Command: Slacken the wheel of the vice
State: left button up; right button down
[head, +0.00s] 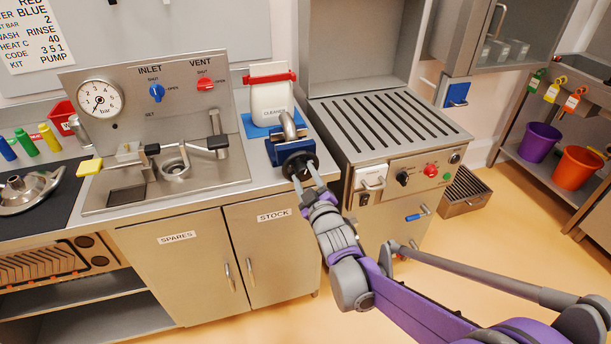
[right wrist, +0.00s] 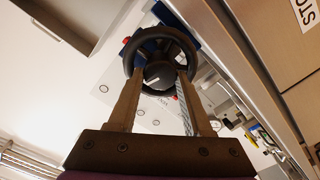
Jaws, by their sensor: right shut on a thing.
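The vice (head: 278,151) is blue and stands at the front right edge of the steel counter, with a grey bent pipe (head: 290,124) rising at it. Its black wheel (head: 300,163) faces the front; in the right wrist view the wheel (right wrist: 131,51) is a dark ring around a hub. My right gripper (head: 304,176) reaches the wheel from the front. In the right wrist view the fingers of my right gripper (right wrist: 160,78) lie at either side of the wheel and are shut on it. My left gripper is not in view.
A white cleaner container (head: 270,98) with a red band stands behind the vice. A sink (head: 215,174) lies to the left, below the gauge panel (head: 130,98). A slatted steel machine (head: 400,120) stands close on the right. The floor (head: 480,240) in front is clear.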

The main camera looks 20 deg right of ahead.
jog(key=shift+w+r, duration=0.1)
dwell(0.4)
jog(key=c, duration=0.8)
grip_release()
jog(key=o, duration=0.5)
jog(key=shift+w, duration=0.1)
jog(key=s, duration=1.1)
jog(key=shift+d+p, duration=0.25)
jog(key=shift+p, duration=0.15)
